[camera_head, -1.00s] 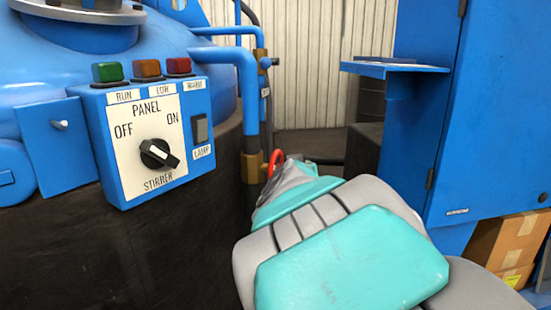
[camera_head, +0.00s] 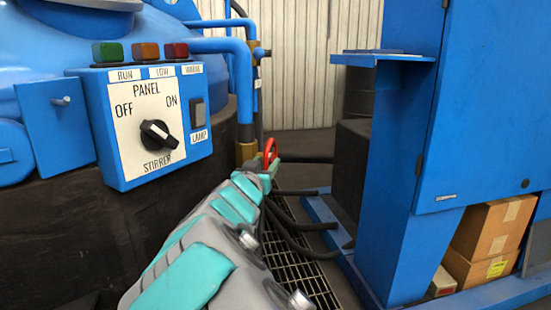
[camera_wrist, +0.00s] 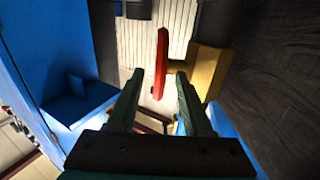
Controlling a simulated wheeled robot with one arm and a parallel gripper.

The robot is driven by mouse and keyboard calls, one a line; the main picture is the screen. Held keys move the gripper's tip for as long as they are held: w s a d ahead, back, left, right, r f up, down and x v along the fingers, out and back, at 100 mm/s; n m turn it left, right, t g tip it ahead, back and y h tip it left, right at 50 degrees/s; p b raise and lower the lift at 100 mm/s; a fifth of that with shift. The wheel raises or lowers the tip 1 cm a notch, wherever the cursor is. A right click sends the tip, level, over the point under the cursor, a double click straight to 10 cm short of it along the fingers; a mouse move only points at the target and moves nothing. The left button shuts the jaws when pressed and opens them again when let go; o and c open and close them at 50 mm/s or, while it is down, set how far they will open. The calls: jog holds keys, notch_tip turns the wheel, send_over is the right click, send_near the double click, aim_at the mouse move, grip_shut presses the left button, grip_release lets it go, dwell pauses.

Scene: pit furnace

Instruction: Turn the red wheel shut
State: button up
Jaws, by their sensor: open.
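The red wheel (camera_head: 271,150) shows in the head view beside the brass fitting (camera_head: 245,153) on the blue pipe, partly hidden by my gripper (camera_head: 265,167). In the wrist view, the wheel (camera_wrist: 161,62) is seen nearly edge-on, with its brass valve body (camera_wrist: 207,69) to its right. My gripper (camera_wrist: 160,76) is open there. Its two fingers point toward the wheel, one on each side of its lower part in the picture. I cannot tell whether either finger touches the rim.
A blue panel (camera_head: 146,120) with a stirrer knob (camera_head: 158,134) stands left of my arm. A blue cabinet (camera_head: 487,100) and shelf (camera_head: 390,59) stand right. Dark hoses (camera_head: 290,225) cross the floor grating (camera_head: 318,283); cardboard boxes (camera_head: 492,228) sit low right.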

aim_at(273, 153)
jog(key=shift+w+d+b, duration=0.15)
jog(key=shift+w+d, duration=0.1)
jog(key=shift+w, duration=1)
jog(key=shift+w+d+b, duration=0.1)
jog(key=shift+w+d, duration=0.15)
jog(key=shift+w, duration=1)
jog(key=shift+w+d+b, duration=0.15)
jog(key=shift+w+d, duration=0.1)
jog(key=shift+w, duration=1)
grip_shut()
